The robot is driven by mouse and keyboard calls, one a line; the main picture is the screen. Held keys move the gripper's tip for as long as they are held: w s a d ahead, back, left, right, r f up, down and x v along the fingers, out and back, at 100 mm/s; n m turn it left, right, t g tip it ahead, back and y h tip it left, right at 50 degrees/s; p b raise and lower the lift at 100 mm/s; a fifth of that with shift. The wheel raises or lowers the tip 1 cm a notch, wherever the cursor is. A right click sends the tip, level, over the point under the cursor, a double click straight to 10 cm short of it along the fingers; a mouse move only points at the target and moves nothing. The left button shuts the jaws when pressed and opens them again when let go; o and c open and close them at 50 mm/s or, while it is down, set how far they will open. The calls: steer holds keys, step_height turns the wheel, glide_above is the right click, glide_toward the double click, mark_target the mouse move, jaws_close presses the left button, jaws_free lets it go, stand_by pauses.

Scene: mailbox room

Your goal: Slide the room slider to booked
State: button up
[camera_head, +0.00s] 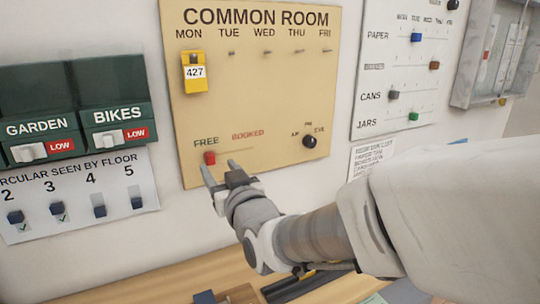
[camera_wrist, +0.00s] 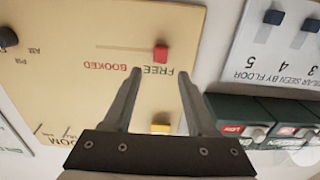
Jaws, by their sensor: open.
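The room slider is a small red knob (camera_head: 209,157) on the tan Common Room board (camera_head: 250,85). It sits at the left end of its track, under the word FREE, with BOOKED (camera_head: 248,134) to its right. In the wrist view, which is upside down, the red knob (camera_wrist: 161,53) stands at the right end of a thin horizontal track line. My gripper (camera_head: 218,166) is open in front of the board, close to the knob. In the wrist view its fingertips (camera_wrist: 159,72) are spread to either side of the FREE label, with the knob just beyond them; no contact shows.
A black dial (camera_head: 309,141) is right of the slider, and a yellow 427 tag (camera_head: 194,73) hangs under MON. Garden and Bikes switches (camera_head: 110,136) and a floor slider panel (camera_head: 75,198) are at left. A wooden shelf (camera_head: 165,280) lies below.

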mark_target(211, 157)
steer(key=shift+x, duration=2.85)
jaws_close()
